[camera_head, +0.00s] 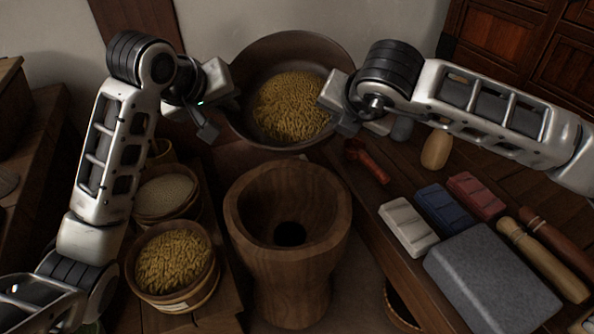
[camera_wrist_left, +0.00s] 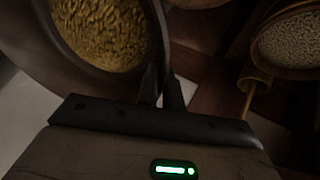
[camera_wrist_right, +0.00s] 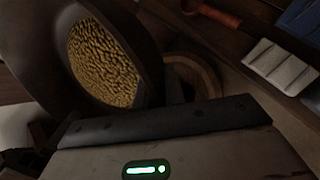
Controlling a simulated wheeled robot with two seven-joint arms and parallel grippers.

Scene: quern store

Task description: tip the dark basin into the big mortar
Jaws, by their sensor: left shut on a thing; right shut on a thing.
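The dark basin (camera_head: 290,47) is a wide, round bowl with yellow pellet-like grains (camera_head: 292,105) inside. It is held up behind the big mortar, its opening tilted toward me. The big mortar (camera_head: 290,262) is a tall wooden vessel; its hollow looks empty, with a dark bottom. My left gripper (camera_head: 222,100) is shut on the basin's left rim, and the basin also shows in the left wrist view (camera_wrist_left: 150,40). My right gripper (camera_head: 338,102) is shut on its right rim; the right wrist view shows the basin (camera_wrist_right: 130,40) close by. The grains lie within the basin.
Left of the mortar stand a wooden tub of yellow pellets (camera_head: 172,260) and a tub of pale grain (camera_head: 165,195). The right bench holds a red scoop (camera_head: 368,162), white, blue and red blocks (camera_head: 408,226), a grey stone slab (camera_head: 492,280) and wooden rollers (camera_head: 543,258).

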